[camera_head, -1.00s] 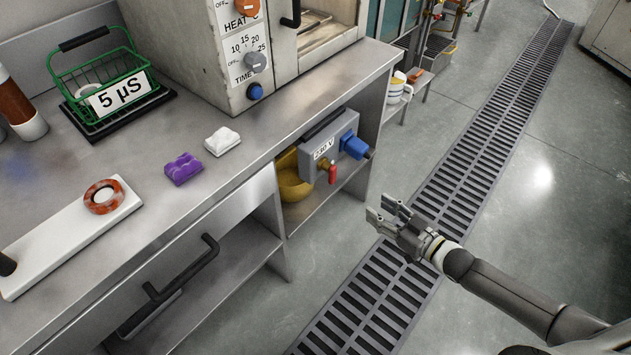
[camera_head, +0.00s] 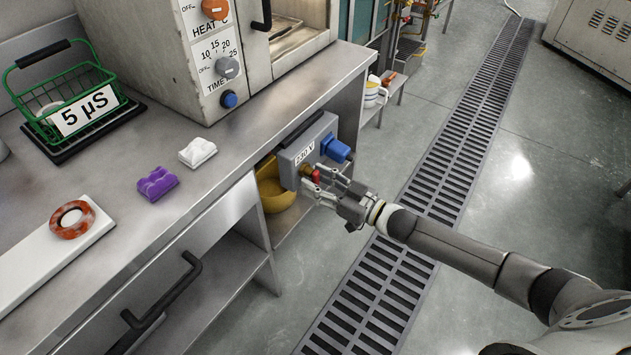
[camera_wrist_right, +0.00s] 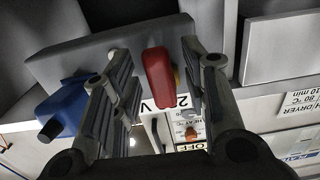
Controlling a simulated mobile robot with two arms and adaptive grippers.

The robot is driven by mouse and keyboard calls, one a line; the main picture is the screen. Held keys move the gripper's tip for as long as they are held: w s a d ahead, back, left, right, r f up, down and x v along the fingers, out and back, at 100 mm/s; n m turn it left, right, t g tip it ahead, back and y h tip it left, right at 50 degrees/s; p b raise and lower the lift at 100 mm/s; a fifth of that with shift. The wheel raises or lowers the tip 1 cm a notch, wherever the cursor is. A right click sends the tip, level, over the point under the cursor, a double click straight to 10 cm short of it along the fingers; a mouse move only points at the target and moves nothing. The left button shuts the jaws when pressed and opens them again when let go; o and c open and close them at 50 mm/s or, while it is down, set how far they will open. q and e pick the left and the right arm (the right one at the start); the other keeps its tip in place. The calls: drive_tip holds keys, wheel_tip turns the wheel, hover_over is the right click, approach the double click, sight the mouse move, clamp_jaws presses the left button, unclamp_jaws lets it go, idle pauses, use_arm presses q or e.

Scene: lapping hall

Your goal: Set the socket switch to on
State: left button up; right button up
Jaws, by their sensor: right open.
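The grey socket box (camera_head: 297,150) labelled 230 V is mounted at the end of the bench, above the lower shelf. A blue plug (camera_head: 337,150) sits on its right part; it also shows in the right wrist view (camera_wrist_right: 62,108). The switch is a red handle (camera_head: 316,175) on a brass base. My right gripper (camera_head: 325,184) is open at the box's front, its fingers on either side of the red handle. In the right wrist view the red handle (camera_wrist_right: 158,78) stands between the two fingers, with gaps visible on both sides. My left gripper is not in view.
A yellow bowl (camera_head: 274,194) is on the shelf below the box. The oven (camera_head: 200,60), a green basket (camera_head: 62,112), a purple block (camera_head: 157,184) and a white block (camera_head: 197,152) stand on the bench. The floor around the drain grate (camera_head: 440,190) is clear.

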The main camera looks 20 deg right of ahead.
drive_tip(key=shift+w+a, duration=0.25)
drive_tip(key=shift+w, duration=0.05)
drive_tip(key=shift+c, duration=0.2)
clamp_jaws()
